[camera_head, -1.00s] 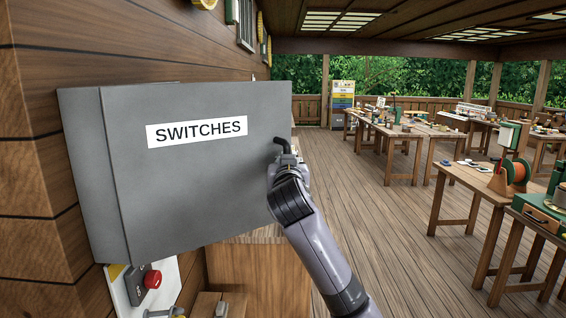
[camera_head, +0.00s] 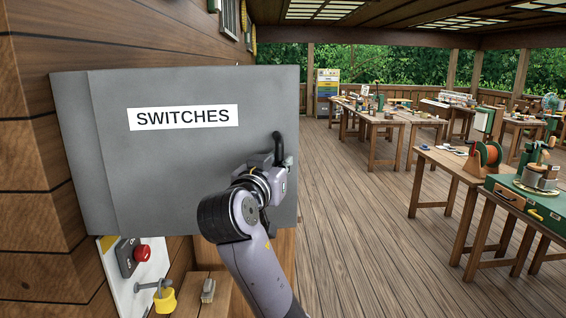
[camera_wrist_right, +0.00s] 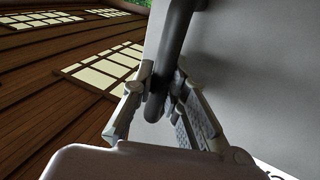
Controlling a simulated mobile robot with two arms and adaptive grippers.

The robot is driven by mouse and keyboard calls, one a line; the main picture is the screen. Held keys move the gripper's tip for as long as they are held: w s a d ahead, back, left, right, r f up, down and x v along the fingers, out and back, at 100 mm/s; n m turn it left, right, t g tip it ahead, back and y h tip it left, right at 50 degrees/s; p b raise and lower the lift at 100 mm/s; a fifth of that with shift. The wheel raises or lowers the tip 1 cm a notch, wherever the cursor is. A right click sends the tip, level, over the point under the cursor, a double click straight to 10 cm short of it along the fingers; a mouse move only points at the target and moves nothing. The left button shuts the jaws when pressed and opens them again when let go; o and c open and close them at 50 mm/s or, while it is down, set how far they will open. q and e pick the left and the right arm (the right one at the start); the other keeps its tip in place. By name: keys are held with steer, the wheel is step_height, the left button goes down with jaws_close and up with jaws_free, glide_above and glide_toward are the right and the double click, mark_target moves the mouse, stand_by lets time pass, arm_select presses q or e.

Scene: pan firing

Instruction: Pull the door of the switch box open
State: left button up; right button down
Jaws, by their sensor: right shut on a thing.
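The grey switch box has a door (camera_head: 190,185) with a white "SWITCHES" label. Its face is turned towards me, and I cannot tell whether there is a gap at its edge. A dark curved handle (camera_head: 278,138) stands at the door's right side. My right gripper (camera_head: 279,160) is at this handle, its arm coming up from below. In the right wrist view, the two fingers (camera_wrist_right: 160,88) are closed around the handle's dark bar (camera_wrist_right: 173,45), with the grey door behind. The box's inside is hidden. My left gripper is not in view.
Below the box, a white panel with a red button (camera_head: 142,253) and a yellow padlock (camera_head: 164,299) is on the wooden wall (camera_head: 25,150). Workbenches (camera_head: 452,162) stand right; the plank floor (camera_head: 345,230) between is clear.

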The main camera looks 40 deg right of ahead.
steer(key=c, duration=1.6)
jaws_free()
steer(key=shift+o, duration=0.2)
steer(key=v, duration=1.2)
